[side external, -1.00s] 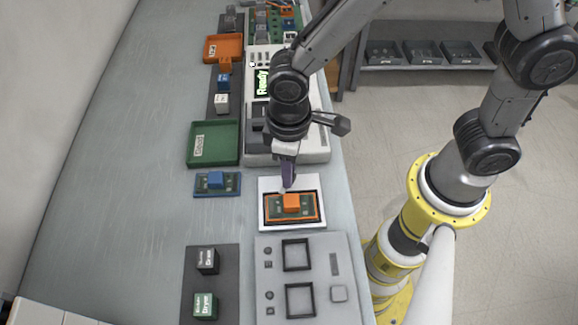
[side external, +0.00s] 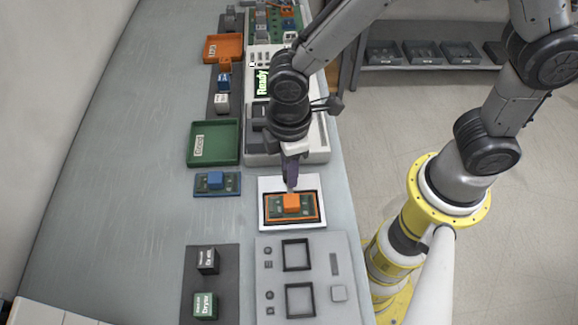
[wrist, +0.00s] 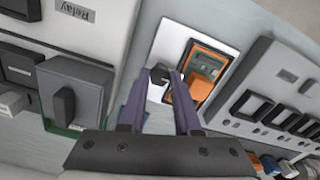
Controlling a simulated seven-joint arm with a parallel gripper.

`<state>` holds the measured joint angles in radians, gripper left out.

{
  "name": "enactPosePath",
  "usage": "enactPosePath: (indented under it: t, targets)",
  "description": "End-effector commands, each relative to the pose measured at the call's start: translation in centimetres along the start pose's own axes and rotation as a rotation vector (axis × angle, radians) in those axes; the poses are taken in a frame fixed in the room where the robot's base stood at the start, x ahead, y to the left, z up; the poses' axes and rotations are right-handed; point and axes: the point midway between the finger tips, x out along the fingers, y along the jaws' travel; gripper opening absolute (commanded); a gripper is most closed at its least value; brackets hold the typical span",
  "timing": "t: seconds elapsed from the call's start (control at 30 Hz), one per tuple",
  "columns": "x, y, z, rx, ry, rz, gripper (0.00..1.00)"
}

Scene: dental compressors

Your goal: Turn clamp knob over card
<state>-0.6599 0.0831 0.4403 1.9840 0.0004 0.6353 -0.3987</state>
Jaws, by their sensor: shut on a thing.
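The card (side external: 273,210) is a green board with an orange rim and an orange block on it. It lies in a white framed holder (side external: 265,187) on the bench, and it also shows in the wrist view (wrist: 184,98). The clamp knob (wrist: 160,72) is a small dark block at the holder's edge beside the card. My gripper (side external: 291,187) points down at the far edge of the holder. In the wrist view its purple fingers (wrist: 158,82) are shut on the knob. The knob is hidden behind the fingers in the side view.
A grey panel (side external: 318,265) with square frames lies just in front of the holder. A white machine (side external: 290,158) with a "Ready" display stands behind. A blue card (side external: 230,187) and green tray (side external: 200,163) are to the left.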

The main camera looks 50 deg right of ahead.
Motion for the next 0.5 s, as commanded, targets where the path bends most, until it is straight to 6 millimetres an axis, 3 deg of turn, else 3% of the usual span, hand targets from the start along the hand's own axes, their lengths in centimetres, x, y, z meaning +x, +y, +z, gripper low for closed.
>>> enactPosePath:
  t: [0.33,0.37,0.5]
  targets:
    - [-0.24,0.05,-0.12,-0.006,0.005,0.003,0.00]
    - [-0.24,0.05,-0.12,-0.006,0.005,0.003,0.33]
    - [-0.17,0.04,-0.09,-0.005,0.004,0.002,0.58]
